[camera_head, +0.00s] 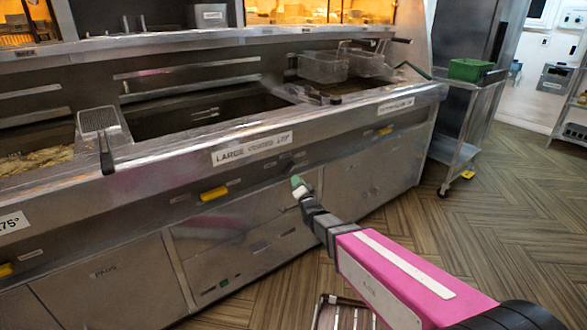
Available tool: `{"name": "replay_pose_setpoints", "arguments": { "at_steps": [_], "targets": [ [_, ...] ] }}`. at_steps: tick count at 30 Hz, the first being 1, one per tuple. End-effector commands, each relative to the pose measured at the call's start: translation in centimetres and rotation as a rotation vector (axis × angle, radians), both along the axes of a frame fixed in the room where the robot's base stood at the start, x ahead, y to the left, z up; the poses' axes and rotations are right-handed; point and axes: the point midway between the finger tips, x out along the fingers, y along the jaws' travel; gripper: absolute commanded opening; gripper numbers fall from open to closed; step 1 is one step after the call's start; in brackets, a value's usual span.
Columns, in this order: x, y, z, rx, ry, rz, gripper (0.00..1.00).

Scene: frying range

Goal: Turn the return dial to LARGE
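My gripper (298,187) is at the end of my pink arm, in front of the steel fryer front. Its small green and pale tip is just below and right of the label reading LARGE (251,148). I cannot tell whether its fingers are open or shut, or whether they touch the panel. No return dial can be made out clearly; one near the tip may be too small to see or hidden by my gripper. A yellow handle (213,193) sits on the panel left of my gripper, below the label.
Other yellow handles are at the right (385,130) and far left. Wire baskets (323,67) rest at the back right of the fryer (150,165). A steel cart (462,120) carries a green bin (469,70). The wooden floor (490,240) at right is clear.

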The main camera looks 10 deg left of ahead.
Motion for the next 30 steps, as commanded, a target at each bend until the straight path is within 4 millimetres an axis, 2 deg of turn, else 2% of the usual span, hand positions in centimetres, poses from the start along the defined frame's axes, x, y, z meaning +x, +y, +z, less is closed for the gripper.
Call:
{"name": "replay_pose_setpoints", "arguments": {
  "at_steps": [9, 15, 26, 27, 30],
  "targets": [
    [4.7, 2.9, 1.2, 0.0, -0.001, -0.001, 0.34],
    [7.0, 4.4, 2.0, -0.001, 0.0, -0.001, 0.34],
    [7.6, 4.7, 2.3, -0.001, 0.001, -0.001, 0.34],
    [7.6, 4.7, 2.3, -0.001, 0.001, -0.001, 0.28],
    [7.6, 4.7, 2.3, -0.001, 0.001, -0.001, 0.0]
  ]
}}
